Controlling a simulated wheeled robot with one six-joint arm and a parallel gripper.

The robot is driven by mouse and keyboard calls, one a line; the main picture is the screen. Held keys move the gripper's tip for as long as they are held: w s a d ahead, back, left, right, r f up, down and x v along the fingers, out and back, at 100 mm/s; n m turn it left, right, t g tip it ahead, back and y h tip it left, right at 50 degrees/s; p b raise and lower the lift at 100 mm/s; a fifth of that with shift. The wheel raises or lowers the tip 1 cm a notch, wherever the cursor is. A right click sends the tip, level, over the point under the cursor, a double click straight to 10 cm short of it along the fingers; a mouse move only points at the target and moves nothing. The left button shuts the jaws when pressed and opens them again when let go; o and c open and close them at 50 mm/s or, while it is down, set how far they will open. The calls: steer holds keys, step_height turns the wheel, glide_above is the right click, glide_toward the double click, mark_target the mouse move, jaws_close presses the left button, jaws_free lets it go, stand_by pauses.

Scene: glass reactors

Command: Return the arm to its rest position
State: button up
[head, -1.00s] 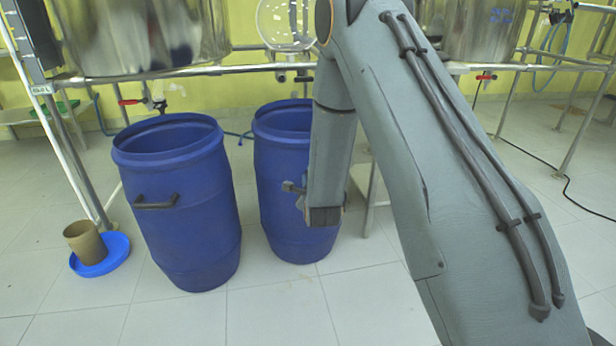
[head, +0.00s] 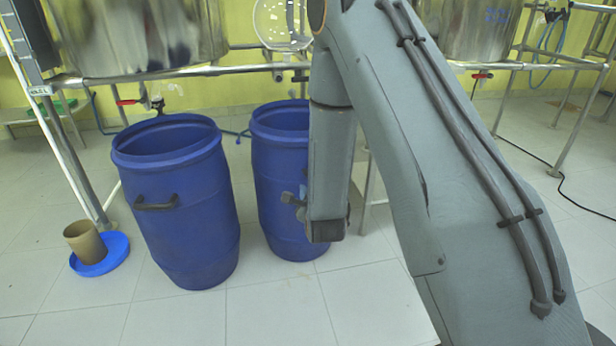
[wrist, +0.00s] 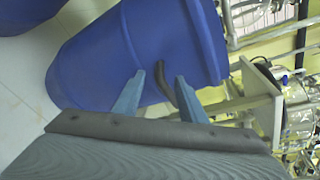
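My arm (head: 385,140) reaches up and over in the head view, and its forearm hangs down in front of the right blue barrel (head: 265,225). In the wrist view my gripper (wrist: 159,78) has its two blue-grey fingers apart with nothing held between them. A blue barrel (wrist: 90,65) with a dark curved handle (wrist: 184,95) fills much of that view beyond the fingers. The handle shows near the right finger; I cannot tell how far off it is. In the head view the gripper is mostly hidden behind the forearm.
A left blue barrel (head: 185,235) with a black handle stands beside the right one. A brown cup (head: 85,241) sits on a blue dish (head: 118,247). Metal vessels (head: 140,35) hang on a pipe frame (head: 240,69) behind. The tiled floor in front (head: 265,310) is clear.

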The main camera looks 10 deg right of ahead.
steer(key=shift+s+r, duration=0.15)
steer(key=shift+s, duration=0.45)
steer(key=shift+a, duration=0.1)
